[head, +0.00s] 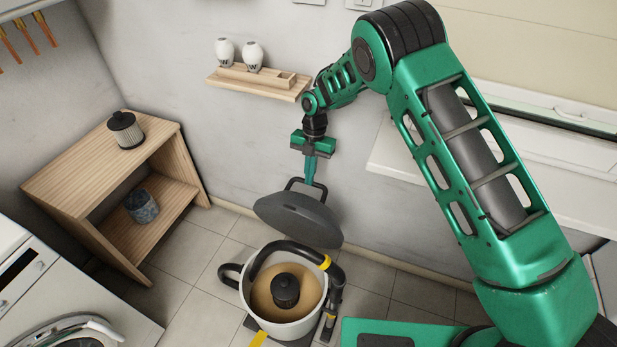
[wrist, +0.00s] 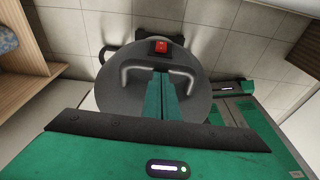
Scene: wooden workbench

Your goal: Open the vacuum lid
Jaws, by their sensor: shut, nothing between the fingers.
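The dark grey round vacuum lid (head: 290,218) is up and tilted, clear of the tub's opening at its back side. In the wrist view the lid (wrist: 140,105) shows a grey handle (wrist: 133,68) and a red switch (wrist: 161,46). The vacuum tub (head: 268,327) stands open on the floor, with a tan inside and a black filter (head: 286,291). My gripper (head: 309,181) is shut and empty, pointing down at the lid handle. In the wrist view its fingertips (wrist: 162,78) are between the handle's two sides; contact cannot be told.
A black hose (head: 262,256) curves over the tub's rim. A wooden shelf unit (head: 75,172) stands at the left, a white washing machine (head: 70,300) at the front left. A small wall shelf (head: 250,84) with two white jars is behind my arm. Tiled floor lies around the tub.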

